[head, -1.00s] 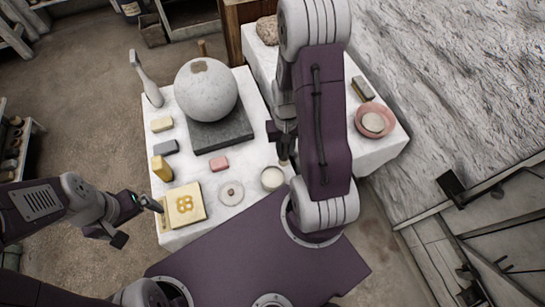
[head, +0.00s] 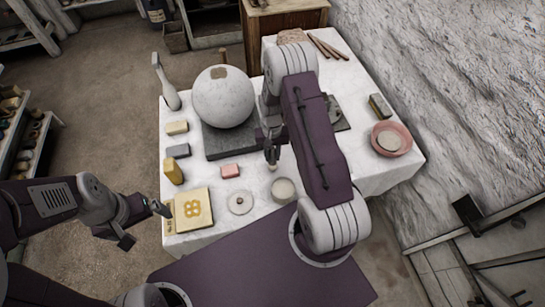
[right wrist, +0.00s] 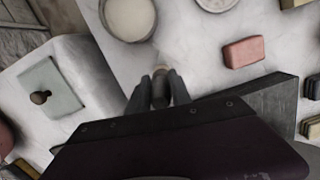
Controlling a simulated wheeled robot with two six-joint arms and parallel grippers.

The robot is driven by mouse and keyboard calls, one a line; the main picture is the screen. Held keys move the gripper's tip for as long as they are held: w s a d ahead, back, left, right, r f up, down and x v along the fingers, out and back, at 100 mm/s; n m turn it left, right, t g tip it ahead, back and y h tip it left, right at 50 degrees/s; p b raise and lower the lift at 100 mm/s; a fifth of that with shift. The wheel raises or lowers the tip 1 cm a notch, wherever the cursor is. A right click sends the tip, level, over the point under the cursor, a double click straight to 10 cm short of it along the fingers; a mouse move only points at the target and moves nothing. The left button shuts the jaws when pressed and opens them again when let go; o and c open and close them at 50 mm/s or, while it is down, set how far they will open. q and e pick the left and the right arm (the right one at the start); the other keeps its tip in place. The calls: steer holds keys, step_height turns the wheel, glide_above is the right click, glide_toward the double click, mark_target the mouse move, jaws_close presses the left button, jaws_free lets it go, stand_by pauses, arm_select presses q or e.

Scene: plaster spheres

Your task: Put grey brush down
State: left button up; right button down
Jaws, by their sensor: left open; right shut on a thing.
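My right gripper (head: 270,152) is shut on a slim upright thing, seemingly the grey brush, between the sphere's slab and the white bowl. My left gripper (head: 164,209) is open and empty, beside the left edge of the yellow tile.
The plaster sphere (head: 223,97) sits on a dark slab (head: 228,140). Around the brush are a white bowl (head: 283,190), a pink block (head: 231,171) and a white disc (head: 240,202). The yellow tile (head: 193,209) lies front left. A pink bowl (head: 405,138) stands at right.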

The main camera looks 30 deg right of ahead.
steer(key=shift+w+f, duration=0.1)
steer(key=shift+f, duration=0.65)
steer(key=c, duration=1.2)
jaws_free()
steer(key=shift+f, duration=0.1)
steer(key=shift+o, duration=0.2)
